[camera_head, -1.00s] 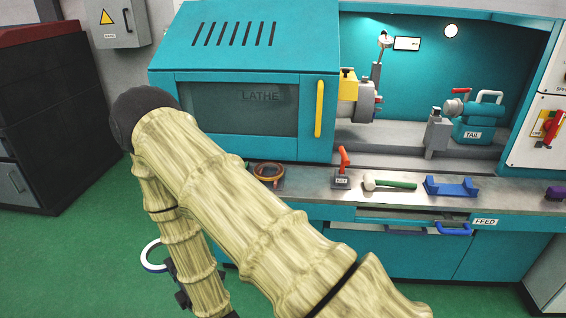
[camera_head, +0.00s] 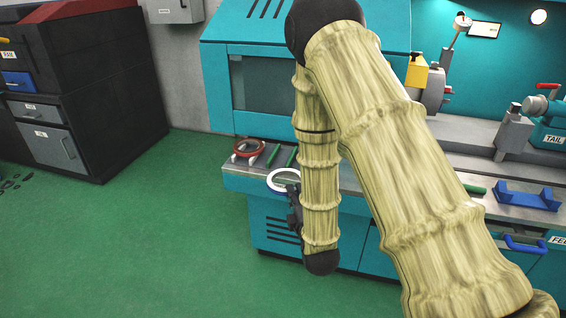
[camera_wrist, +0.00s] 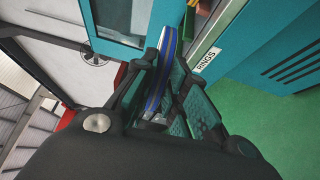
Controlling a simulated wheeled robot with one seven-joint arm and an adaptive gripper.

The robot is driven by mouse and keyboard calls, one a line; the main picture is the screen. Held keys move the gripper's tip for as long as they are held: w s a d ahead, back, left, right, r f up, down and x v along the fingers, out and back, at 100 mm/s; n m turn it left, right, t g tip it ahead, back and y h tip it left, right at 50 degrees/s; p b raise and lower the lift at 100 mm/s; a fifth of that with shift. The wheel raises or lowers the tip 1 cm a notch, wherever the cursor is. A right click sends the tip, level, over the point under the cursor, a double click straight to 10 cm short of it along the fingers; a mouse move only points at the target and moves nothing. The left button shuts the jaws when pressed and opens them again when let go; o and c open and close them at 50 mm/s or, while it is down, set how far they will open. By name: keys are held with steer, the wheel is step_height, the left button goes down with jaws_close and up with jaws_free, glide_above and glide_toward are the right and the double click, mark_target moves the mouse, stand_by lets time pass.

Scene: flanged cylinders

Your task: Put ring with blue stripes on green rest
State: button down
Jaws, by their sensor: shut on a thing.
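The ring with blue stripes (camera_head: 284,179) looks mostly white in the head view, in front of the bench edge. In the wrist view its blue striped band (camera_wrist: 163,72) stands edge-on between the fingers. My gripper (camera_head: 292,198) is shut on this ring; it also shows in the wrist view (camera_wrist: 158,108). Two green bars (camera_head: 273,156) lie on the bench just behind the ring and may be the green rest; my arm partly covers the area to their right. I cannot tell whether the ring touches the bench.
A blue rest (camera_head: 527,197) stands at the right. A RINGS label (camera_wrist: 208,60) is on the bench front. A dark cabinet (camera_head: 85,100) stands at left; the green floor between is clear.

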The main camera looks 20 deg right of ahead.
steer(key=w+d+r+m+h+b, duration=0.1)
steer(key=w+d+r+h+b, duration=0.1)
steer(key=d+r+b, duration=0.35)
steer(key=w+f+p, duration=0.1)
steer(key=w, duration=0.4)
steer(key=w+f, duration=0.1)
steer(key=w, duration=0.4)
steer(key=w+p, duration=0.1)
steer(key=w, duration=0.4)
steer(key=shift+w+d+f+p, duration=0.35)
steer(key=shift+f, duration=1.7)
steer(key=shift+f, duration=0.65)
steer(key=c, duration=1.4)
jaws_free()
steer(key=shift+s, duration=0.1)
steer(key=shift+c, duration=0.2)
steer(key=shift+g, duration=0.3)
